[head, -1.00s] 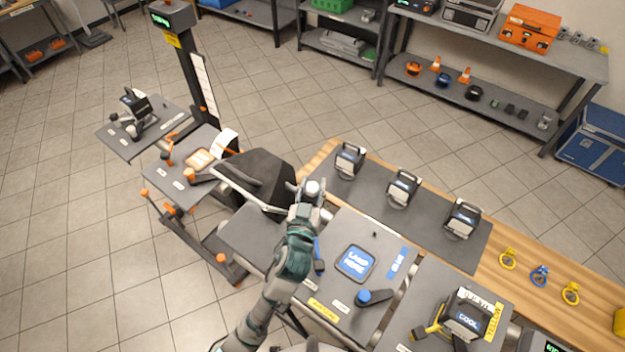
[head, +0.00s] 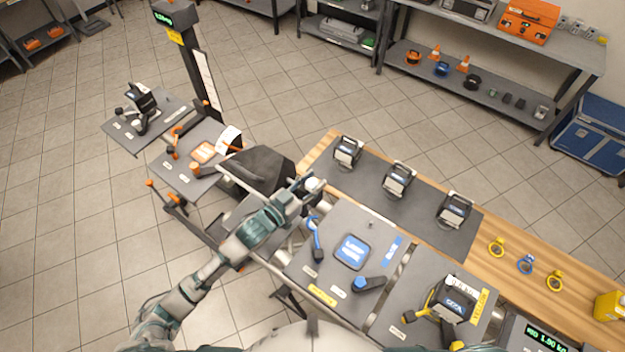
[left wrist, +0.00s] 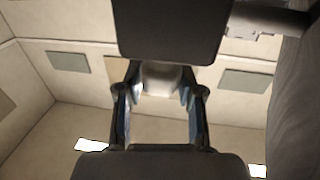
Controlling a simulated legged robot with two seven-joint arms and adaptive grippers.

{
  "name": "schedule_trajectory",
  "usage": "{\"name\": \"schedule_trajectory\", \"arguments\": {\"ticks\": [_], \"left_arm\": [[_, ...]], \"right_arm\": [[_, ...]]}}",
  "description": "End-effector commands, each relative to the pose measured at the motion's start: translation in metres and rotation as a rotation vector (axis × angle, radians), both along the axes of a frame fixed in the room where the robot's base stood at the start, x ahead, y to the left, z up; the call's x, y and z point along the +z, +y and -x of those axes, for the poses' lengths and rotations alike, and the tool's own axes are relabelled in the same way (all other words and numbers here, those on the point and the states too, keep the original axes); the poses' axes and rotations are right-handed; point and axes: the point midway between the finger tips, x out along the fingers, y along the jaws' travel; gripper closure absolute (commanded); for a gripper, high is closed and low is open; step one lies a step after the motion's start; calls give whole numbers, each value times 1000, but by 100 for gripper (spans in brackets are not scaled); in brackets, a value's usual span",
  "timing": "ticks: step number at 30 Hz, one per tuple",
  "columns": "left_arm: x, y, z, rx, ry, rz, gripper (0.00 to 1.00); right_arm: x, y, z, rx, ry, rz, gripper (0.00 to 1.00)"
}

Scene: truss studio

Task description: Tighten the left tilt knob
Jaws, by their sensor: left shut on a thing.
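A pale round knob (head: 313,184) sits at the near end of the dark padded stand, beside the wooden bench. My left gripper (head: 308,186) reaches it from the lower left and is shut on it. In the left wrist view the pale knob (left wrist: 160,78) shows between the two fingers (left wrist: 160,92), with much of it hidden behind a dark block. I cannot tell how far the knob is turned. My right gripper is not in view.
A grey table with a blue square pad (head: 352,252) and a blue clamp lever (head: 368,285) lies just right of my arm. Several black-and-white devices stand on the grey mat (head: 425,213) on the wooden bench. A dark post (head: 190,60) with a green display rises behind.

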Motion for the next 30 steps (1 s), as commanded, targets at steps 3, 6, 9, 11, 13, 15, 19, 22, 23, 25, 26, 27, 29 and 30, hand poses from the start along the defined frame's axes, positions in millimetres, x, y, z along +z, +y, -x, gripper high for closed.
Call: {"name": "schedule_trajectory", "arguments": {"ticks": [3, 6, 9, 11, 13, 15, 19, 22, 23, 25, 26, 27, 29, 30], "left_arm": [[-3, 0, 0, -3, 4, -3, 98], [-3, 0, 0, -3, 5, -3, 98], [-3, 0, 0, -3, 6, -4, 98], [-4, 0, 0, -3, 6, -3, 98], [-4, 0, 0, -3, 7, -4, 51], [-3, 0, 0, -3, 6, -3, 37], [-2, 0, 0, -3, 4, -3, 37], [-2, 0, 0, -3, 4, -2, 37], [-1, 0, 0, -3, 4, -2, 37], [2, 0, 0, -3, 2, -2, 37], [4, 0, 0, -3, 1, -1, 37], [9, 0, 0, -3, 1, -1, 37], [19, 0, 0, -4, -1, 0, 37], [27, 0, 0, -4, -1, 0, 37]], "right_arm": [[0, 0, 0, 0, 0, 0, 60], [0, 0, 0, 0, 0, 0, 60], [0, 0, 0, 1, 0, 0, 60], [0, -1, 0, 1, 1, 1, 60], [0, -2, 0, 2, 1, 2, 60], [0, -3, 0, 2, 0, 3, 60], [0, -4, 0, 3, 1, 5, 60], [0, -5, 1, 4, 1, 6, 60], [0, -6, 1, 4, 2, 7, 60], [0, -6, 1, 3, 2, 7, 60], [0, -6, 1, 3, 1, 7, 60], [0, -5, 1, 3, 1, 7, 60], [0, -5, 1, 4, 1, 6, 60], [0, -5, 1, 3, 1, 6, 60]]}}
